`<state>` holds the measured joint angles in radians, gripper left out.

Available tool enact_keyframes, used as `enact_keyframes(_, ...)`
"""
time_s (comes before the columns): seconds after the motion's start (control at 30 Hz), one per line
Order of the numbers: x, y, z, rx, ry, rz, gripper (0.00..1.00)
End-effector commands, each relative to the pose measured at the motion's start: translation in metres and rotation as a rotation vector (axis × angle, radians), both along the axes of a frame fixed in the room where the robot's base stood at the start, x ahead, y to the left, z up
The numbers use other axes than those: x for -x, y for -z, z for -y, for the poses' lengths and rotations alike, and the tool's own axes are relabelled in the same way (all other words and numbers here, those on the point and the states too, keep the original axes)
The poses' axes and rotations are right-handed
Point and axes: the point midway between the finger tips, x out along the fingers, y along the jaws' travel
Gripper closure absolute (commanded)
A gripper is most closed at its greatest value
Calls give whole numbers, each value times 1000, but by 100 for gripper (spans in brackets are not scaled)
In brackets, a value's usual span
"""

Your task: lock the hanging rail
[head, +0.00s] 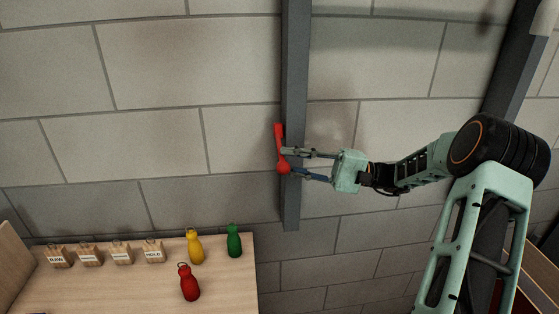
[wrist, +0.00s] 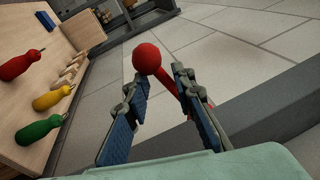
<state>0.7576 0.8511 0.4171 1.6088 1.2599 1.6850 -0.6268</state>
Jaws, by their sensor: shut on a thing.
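A red lever (head: 279,136) with a round red knob (head: 283,168) lies along the dark grey upright rail (head: 292,60), which runs up the block wall. The lever hangs nearly straight down, its knob at the lower end. My gripper (head: 285,162) comes in from the right and is shut on the lever near the knob. In the wrist view, the knob (wrist: 146,57) shows beyond the fingertips and the lever's red shaft (wrist: 172,92) passes behind the right finger. The exact contact is partly hidden by the fingers.
A wooden table (head: 110,290) stands below left. It holds several labelled wooden blocks (head: 90,254) and yellow (head: 195,248), green (head: 234,241) and red (head: 188,284) bottle-shaped pieces with rings. A second dark upright (head: 512,60) stands at right, behind my arm. The wall left of the rail is clear.

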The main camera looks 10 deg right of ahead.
Motion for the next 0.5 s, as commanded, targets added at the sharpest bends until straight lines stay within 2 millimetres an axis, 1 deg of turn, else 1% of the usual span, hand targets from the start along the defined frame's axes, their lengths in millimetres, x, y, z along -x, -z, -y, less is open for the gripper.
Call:
enact_keyframes(0.03,3,9,19,8,12,-12,83)
enact_keyframes(0.2,9,14,54,7,12,-9,83)
enact_keyframes(0.4,14,18,81,5,10,-10,83)
enact_keyframes(0.5,15,19,87,5,7,-9,83)
